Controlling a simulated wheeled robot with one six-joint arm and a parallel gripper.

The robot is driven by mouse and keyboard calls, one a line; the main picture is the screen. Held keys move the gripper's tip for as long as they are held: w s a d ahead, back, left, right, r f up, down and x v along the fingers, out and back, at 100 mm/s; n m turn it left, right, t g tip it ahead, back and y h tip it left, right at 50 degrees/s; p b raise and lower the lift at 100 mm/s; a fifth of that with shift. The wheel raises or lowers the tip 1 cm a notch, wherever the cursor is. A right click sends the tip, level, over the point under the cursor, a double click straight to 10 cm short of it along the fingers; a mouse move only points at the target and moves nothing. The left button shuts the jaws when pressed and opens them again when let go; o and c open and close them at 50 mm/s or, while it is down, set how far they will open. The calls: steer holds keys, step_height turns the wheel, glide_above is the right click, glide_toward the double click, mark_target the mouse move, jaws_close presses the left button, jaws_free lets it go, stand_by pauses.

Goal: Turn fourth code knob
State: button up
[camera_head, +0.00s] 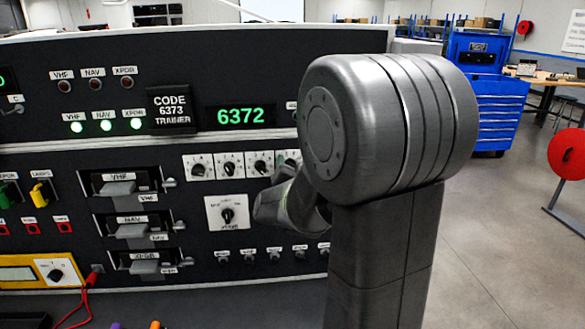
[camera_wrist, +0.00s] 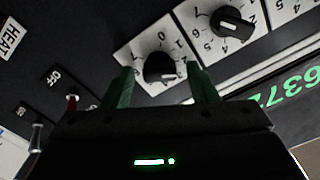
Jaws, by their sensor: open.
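The fourth code knob (camera_wrist: 160,66) is a black round knob on a white dial plate, at the end of the row in the wrist view. My gripper (camera_wrist: 160,71) is open, with one green finger on each side of this knob and a visible gap on both sides. In the head view my arm hides most of the fourth knob's plate (camera_head: 285,158), and the fingers are hidden. The green code display (camera_head: 240,116) reads 6372. The label (camera_head: 172,108) beside it reads CODE 6373 TRAINER.
The neighbouring code knob (camera_wrist: 232,22) is close by in the wrist view. A larger dial (camera_head: 227,213) sits below the row in the head view, with several small knobs lower down. A switch (camera_wrist: 72,100) marked OFF is near the left finger.

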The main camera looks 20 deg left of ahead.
steer(key=c, duration=1)
steer(key=shift+f+b, duration=0.15)
steer(key=shift+b, duration=0.45)
steer(key=shift+d+m+b, duration=0.15)
steer(key=shift+m+b, duration=3.65)
steer(key=shift+b, duration=0.5)
steer(key=o, duration=1)
